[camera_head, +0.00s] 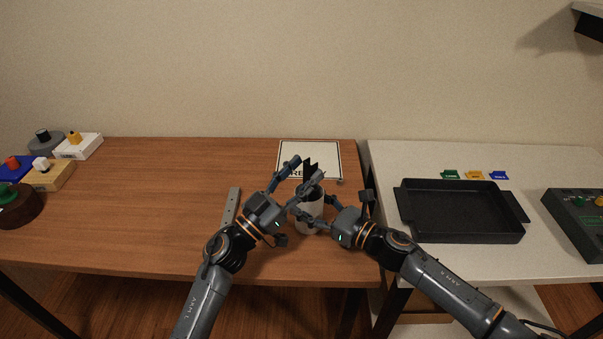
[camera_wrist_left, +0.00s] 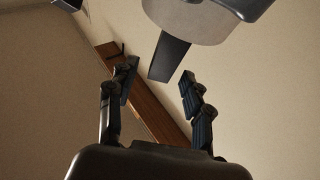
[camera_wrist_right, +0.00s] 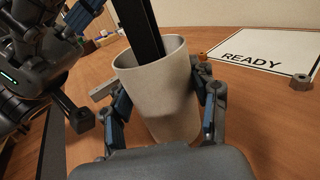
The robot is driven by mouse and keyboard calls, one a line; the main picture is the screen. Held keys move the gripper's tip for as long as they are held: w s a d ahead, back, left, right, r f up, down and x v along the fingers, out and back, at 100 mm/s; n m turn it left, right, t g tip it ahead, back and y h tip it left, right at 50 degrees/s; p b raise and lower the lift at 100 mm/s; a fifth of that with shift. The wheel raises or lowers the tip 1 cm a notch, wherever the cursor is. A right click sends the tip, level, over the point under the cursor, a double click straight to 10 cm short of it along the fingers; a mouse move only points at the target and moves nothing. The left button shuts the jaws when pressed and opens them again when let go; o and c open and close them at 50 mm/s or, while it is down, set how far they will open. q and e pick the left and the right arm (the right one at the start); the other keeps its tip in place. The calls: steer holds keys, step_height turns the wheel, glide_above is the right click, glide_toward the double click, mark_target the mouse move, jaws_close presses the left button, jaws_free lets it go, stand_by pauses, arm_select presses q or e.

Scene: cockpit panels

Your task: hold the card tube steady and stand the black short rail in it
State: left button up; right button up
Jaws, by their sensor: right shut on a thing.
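The pale card tube (camera_head: 309,217) stands upright on the wooden table. My right gripper (camera_head: 316,214) is shut on it, with a finger on either side of the tube (camera_wrist_right: 163,95) in the right wrist view. The black short rail (camera_head: 309,172) stands in the tube, leaning slightly; its lower end is hidden inside. The rail (camera_wrist_right: 144,30) also shows rising from the tube's mouth. My left gripper (camera_head: 306,175) is open around the rail's top. In the left wrist view the rail (camera_wrist_left: 168,58) lies between the spread fingers with gaps on both sides.
A white READY sheet (camera_head: 325,152) lies behind the tube. A grey holed bar (camera_head: 231,205) lies left of it. Several coloured knobs on blocks stand at the far left. On the pale right table are a black tray (camera_head: 460,236), coloured tags (camera_head: 474,175) and a control box (camera_head: 580,222).

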arm_select(q)
steer(key=v, duration=0.7)
steer(key=shift+s+a, duration=0.15)
stand_by(0.7)
arm_select(e)
steer(key=o, duration=1.2)
